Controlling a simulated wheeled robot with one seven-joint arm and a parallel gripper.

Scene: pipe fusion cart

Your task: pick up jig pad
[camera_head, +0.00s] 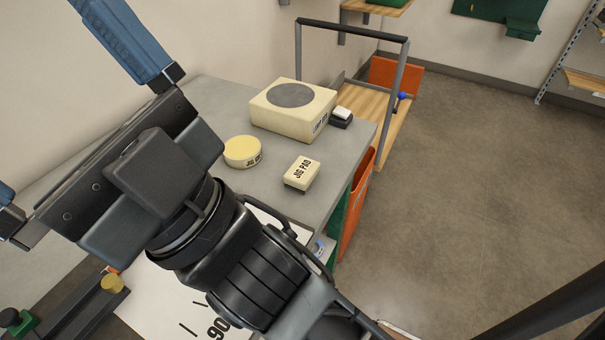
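The jig pad (302,172) is a small cream block with "JIG PAD" in dark letters on it. It lies on the grey bench top (318,205), right of the picture's middle and near the bench's right edge. My gripper (45,95) is at the upper left, pointing up and left, away from the pad. Its two blue fingers stand wide apart at the ends of a dark rail, with nothing seen between them. The left finger is mostly cut off by the picture edge. My wrist covers the bench left of and below the pad.
A round cream disc (242,153) lies left of the pad. A large cream box (292,119) with a grey circle stands behind it, beside a small white-topped black block (341,117). A metal-framed cart (369,102) stands beyond. Open floor (470,190) is at the right.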

